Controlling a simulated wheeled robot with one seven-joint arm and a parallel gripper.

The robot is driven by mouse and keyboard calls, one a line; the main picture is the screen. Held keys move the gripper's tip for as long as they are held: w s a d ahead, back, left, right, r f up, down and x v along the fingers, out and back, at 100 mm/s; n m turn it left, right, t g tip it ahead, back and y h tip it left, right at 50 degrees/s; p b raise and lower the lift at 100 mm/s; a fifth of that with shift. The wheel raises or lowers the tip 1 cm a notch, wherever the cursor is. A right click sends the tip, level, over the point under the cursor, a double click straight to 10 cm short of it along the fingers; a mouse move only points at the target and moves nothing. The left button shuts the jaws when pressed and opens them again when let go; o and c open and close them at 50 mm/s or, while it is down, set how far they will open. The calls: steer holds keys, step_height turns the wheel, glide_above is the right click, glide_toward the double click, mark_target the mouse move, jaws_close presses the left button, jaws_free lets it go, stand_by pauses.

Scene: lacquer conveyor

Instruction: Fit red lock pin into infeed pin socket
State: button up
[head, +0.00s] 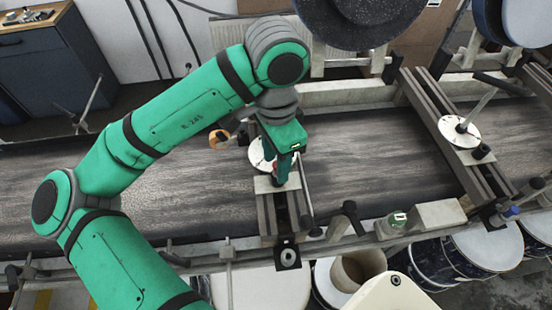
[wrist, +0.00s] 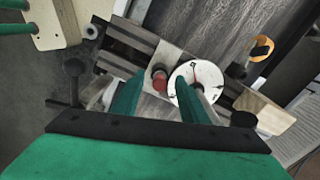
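A red pin with a dark top (wrist: 160,82) shows in the wrist view on a pale plate, beside a white round disc (wrist: 200,72). My gripper (wrist: 159,90) is open, with one green finger on each side of the pin and a visible gap on both sides. In the head view my gripper (head: 283,180) points down over the near end of the pale plate on the left cross rail, and hides most of the pin. A black block with a round hole (head: 288,255) is at the near end of that rail; I cannot tell whether it is the infeed pin socket.
A wide dark conveyor belt (head: 130,190) runs across under the rails. A second cross rail (head: 450,125) with a white disc and an upright rod stands at right. Black knobs line the near frame, with drums below. An orange-ended part (head: 219,140) is left of my gripper.

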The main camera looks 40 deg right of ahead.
step_height(320, 180, up, 11)
stand_by(0.5)
steer(key=shift+f, duration=0.1)
stand_by(0.4)
